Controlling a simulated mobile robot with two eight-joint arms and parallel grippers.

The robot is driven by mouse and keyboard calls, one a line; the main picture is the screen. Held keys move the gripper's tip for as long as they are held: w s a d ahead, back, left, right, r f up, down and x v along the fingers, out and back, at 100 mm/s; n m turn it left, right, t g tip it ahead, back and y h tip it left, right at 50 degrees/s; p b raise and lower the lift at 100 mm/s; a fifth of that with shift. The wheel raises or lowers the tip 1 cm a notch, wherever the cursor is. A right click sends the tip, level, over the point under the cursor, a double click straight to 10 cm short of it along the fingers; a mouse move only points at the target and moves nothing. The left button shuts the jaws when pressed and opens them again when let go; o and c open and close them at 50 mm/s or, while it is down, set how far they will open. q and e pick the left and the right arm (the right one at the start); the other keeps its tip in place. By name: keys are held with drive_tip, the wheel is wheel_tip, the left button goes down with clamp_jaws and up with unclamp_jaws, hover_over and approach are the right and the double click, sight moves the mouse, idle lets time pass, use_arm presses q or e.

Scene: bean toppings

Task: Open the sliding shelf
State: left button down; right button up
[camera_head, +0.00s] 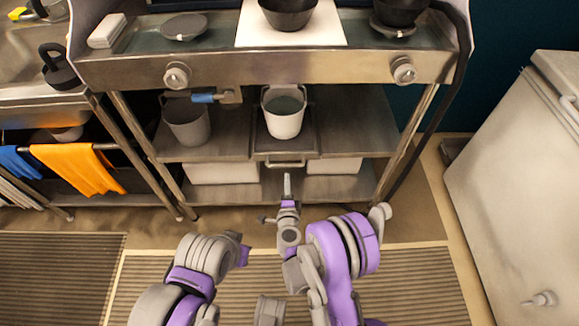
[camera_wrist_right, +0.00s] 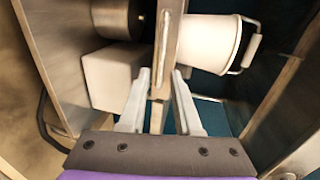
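The sliding shelf (camera_head: 257,141) is a dark tray in the middle of the metal shelf under the counter. A white bucket (camera_head: 283,118) stands on it. A metal handle (camera_head: 286,163) runs along its front edge. My right gripper (camera_head: 287,178) points at this handle from in front. In the right wrist view, its two pale fingers (camera_wrist_right: 161,72) are spread apart, one on each side of the narrow handle and front edge (camera_wrist_right: 165,45). A gap shows between fingers and bar, though exact contact is unclear. My left arm shows at the bottom, but its gripper does not.
A grey pot (camera_head: 187,122) stands left of the sliding shelf. White boxes (camera_head: 221,172) sit on the lower level. Counter legs stand at both sides. A grey chest (camera_head: 520,180) is at the right. The floor before the shelf is clear apart from mats (camera_head: 60,275).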

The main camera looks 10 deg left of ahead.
sight(286, 166)
drive_tip(key=x, duration=0.9)
drive_tip(key=shift+w, duration=0.1)
drive_tip(key=shift+c, duration=0.3)
clamp_jaws()
idle(0.8)
